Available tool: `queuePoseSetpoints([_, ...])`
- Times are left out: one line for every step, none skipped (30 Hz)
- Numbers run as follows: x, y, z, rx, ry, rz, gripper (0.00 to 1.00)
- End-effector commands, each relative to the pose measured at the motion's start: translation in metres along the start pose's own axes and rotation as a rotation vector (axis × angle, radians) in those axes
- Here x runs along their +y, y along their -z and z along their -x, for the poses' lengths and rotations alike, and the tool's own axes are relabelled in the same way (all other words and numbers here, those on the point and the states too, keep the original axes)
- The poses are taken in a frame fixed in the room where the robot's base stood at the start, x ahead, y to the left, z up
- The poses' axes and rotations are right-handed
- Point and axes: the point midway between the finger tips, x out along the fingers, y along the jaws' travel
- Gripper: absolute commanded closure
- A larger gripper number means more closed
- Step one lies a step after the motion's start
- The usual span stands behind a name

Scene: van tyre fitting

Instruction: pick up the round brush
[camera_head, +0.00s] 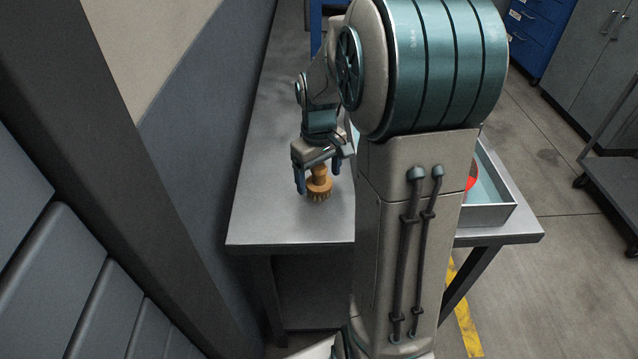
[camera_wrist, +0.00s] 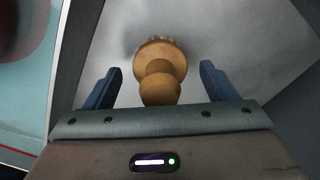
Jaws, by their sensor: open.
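The round brush (camera_head: 319,185) stands on the grey metal table, bristles down, with its wooden knob up. In the wrist view the brush (camera_wrist: 159,75) shows its round knob nearest the camera and a few bristle tips at the far edge. My gripper (camera_head: 318,189) is over the brush, pointing down. Its blue fingers (camera_wrist: 160,82) are apart, one on each side of the brush, with a visible gap on both sides. The gripper is open and holds nothing. The fingers' exact height against the knob is hard to tell.
The table (camera_head: 290,228) has bare top around the brush. A wall (camera_head: 190,130) runs along its left side. A metal tray (camera_head: 490,214) with a light blue inside and a red item (camera_head: 471,178) stands on the right, partly hidden by my arm. A dark cart (camera_head: 615,180) stands further right.

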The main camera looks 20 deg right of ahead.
Motion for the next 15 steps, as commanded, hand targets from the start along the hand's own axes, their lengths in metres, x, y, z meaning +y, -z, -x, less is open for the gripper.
queuePoseSetpoints([0.0, -0.001, -0.009, -0.003, 0.002, 0.0, 0.21])
queuePoseSetpoints([0.0, -0.001, -0.013, -0.003, 0.002, 0.0, 0.21])
queuePoseSetpoints([0.0, 0.0, -0.017, -0.001, 0.001, 0.0, 0.21])
queuePoseSetpoints([0.0, 0.0, -0.019, -0.001, 0.001, 0.0, 0.21])
queuePoseSetpoints([0.0, 0.0, -0.02, 0.0, 0.001, 0.001, 0.21])
queuePoseSetpoints([0.0, 0.0, -0.021, 0.0, 0.0, 0.001, 0.21])
queuePoseSetpoints([0.0, 0.0, -0.022, 0.0, 0.0, 0.001, 0.21])
queuePoseSetpoints([0.0, 0.0, -0.022, 0.0, 0.0, 0.001, 0.21])
queuePoseSetpoints([0.0, 0.0, -0.022, 0.001, 0.0, 0.001, 0.21])
queuePoseSetpoints([0.0, 0.0, -0.022, 0.001, 0.0, 0.001, 0.21])
queuePoseSetpoints([0.0, 0.0, -0.022, 0.001, 0.0, 0.001, 0.21])
queuePoseSetpoints([0.0, 0.0, -0.022, 0.001, 0.0, 0.001, 0.21])
queuePoseSetpoints([0.0, 0.0, -0.022, 0.001, 0.0, 0.001, 0.27])
queuePoseSetpoints([0.0, 0.0, -0.022, 0.001, 0.0, 0.001, 0.35])
queuePoseSetpoints([0.0, 0.0, -0.022, 0.001, 0.0, 0.001, 0.46])
